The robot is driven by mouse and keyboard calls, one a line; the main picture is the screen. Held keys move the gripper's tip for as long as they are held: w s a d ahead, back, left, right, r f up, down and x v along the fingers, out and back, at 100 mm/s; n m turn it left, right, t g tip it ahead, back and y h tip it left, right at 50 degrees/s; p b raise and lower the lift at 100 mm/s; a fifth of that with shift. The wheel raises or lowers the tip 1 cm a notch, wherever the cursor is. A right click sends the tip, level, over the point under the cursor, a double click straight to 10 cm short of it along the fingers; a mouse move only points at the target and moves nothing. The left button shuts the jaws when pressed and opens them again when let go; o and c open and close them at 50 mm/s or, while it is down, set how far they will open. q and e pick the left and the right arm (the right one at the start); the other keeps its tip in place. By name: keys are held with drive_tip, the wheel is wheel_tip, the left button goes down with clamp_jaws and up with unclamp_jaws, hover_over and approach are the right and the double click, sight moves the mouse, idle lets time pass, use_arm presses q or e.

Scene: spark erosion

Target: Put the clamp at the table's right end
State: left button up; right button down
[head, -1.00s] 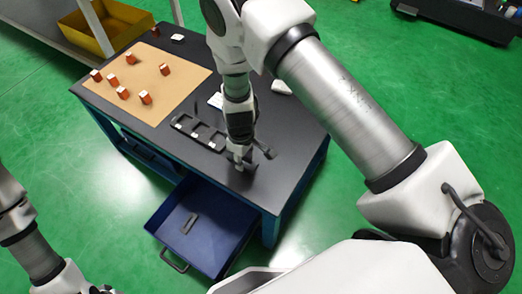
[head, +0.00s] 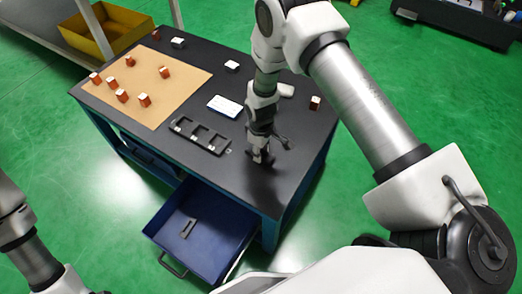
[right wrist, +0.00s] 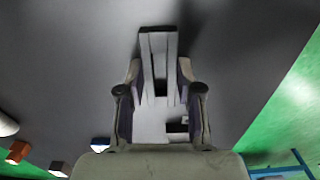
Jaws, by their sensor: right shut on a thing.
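My right gripper (head: 262,160) is over the right part of the dark table (head: 250,185), pointing down. It is shut on the clamp, a grey piece with a long narrow bar. In the right wrist view the clamp (right wrist: 158,75) sticks out between the fingers (right wrist: 160,100), above the dark table top. In the head view the gripper mostly hides the clamp, and I cannot tell whether it touches the table. My left arm shows at the lower left of the head view, but its gripper is out of the picture.
A black tray with compartments (head: 200,146) lies left of the gripper. Several such blocks stand on the tan mat (head: 183,75). A blue drawer (head: 225,217) is open in front, holding a dark piece (head: 188,228).

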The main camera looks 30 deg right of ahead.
drive_tip(key=c, duration=0.8)
unclamp_jaws()
drive_tip(key=shift+f, duration=0.1)
drive_tip(key=shift+o, duration=0.2)
wheel_tip(320, 180, up, 12)
drive_tip(key=p, duration=0.2)
drive_tip(key=s+f, duration=0.2)
drive_tip(key=s, duration=0.1)
drive_tip(key=s+f+m, duration=0.1)
drive_tip(key=s+f, duration=0.2)
drive_tip(key=s+f+m, duration=0.1)
drive_tip(key=s+f, duration=0.1)
drive_tip(key=s, duration=0.2)
drive_tip(key=shift+a+f, duration=0.2)
drive_tip(key=shift+f, duration=0.15)
drive_tip(key=shift+m, duration=0.9)
drive_tip(key=s+f, duration=0.1)
drive_tip(key=s, duration=0.1)
drive_tip(key=s+f, duration=0.1)
drive_tip(key=s, duration=0.1)
drive_tip(key=s+f, duration=0.1)
drive_tip(key=s, duration=0.2)
drive_tip(key=s+m, duration=0.2)
drive_tip(key=s, duration=0.7)
drive_tip(key=shift+s+f+m, duration=0.3)
